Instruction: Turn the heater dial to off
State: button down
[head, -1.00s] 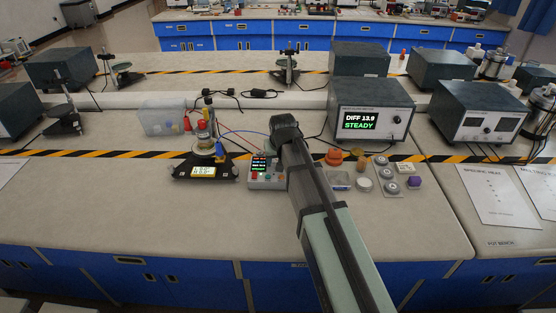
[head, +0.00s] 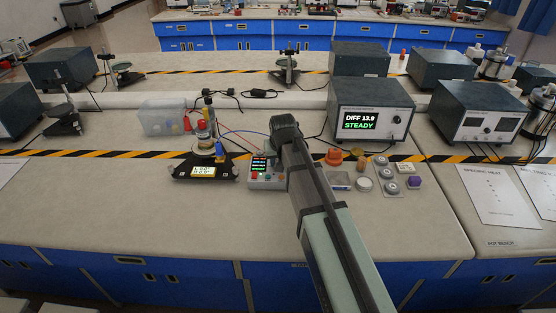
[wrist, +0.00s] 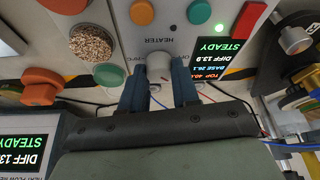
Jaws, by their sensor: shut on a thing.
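The heater dial (wrist: 159,66) is a pale round knob on the grey control box, under the printed word HEATER in the wrist view. My gripper (wrist: 158,78) has a dark blue finger on each side of the dial and is shut on it. The dial's pointer and exact setting cannot be made out. In the head view the control box (head: 265,184) stands on the bench with a small lit display, and my arm hides the dial and fingertips.
Left of the box is a black stand (head: 187,171) with a stacked apparatus. A meter (head: 371,112) reading DIFF 13.9 STEADY is behind, to the right. An orange knob-like piece (head: 333,157) and several small parts lie right of my arm. The bench front is clear.

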jog(key=n, duration=0.2)
jog(key=n+y, duration=0.1)
jog(key=n, duration=0.1)
jog(key=shift+w+d+n+g+y, duration=0.1)
jog(key=shift+n+g+y, duration=0.2)
jog(key=shift+g, duration=0.1)
jog(key=n+g+y, duration=0.1)
jog(key=n, duration=0.3)
jog(key=shift+n, duration=0.3)
dwell(0.3)
jog(key=c, duration=0.8)
grip_release()
jog(key=v, duration=1.4)
jog(key=shift+w+d+f, duration=0.1)
jog(key=shift+w+d, duration=0.05)
jog(key=shift+d, duration=0.1)
